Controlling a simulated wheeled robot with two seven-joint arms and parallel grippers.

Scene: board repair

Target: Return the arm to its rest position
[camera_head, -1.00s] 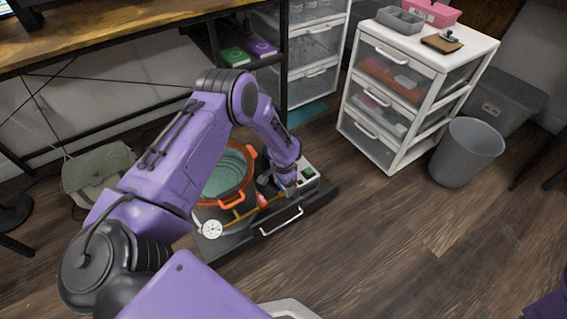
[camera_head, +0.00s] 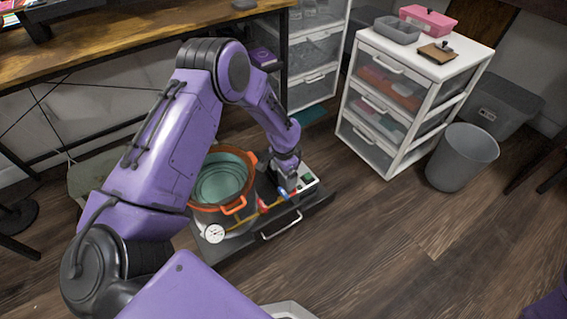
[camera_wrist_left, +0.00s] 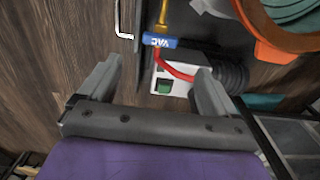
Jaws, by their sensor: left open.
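My left arm (camera_head: 175,140) is purple and reaches in from the left over the low dark board. My left gripper (camera_head: 284,184) is open and empty, above the white box with a green switch (camera_head: 307,180). In the left wrist view, its two fingers (camera_wrist_left: 158,82) are spread wide. The blue valve marked VAC (camera_wrist_left: 160,41) and the white box (camera_wrist_left: 172,84) show beyond the fingers, and nothing is between them. The blue valve also shows in the head view (camera_head: 284,196), just below the gripper. My right gripper is not in view.
An orange-rimmed pot with a teal inside (camera_head: 222,180) stands beside the gripper, with a round white gauge (camera_head: 215,233) in front. The desk (camera_head: 120,45) is behind my arm. A white drawer unit (camera_head: 395,110) and grey bin (camera_head: 462,158) stand right.

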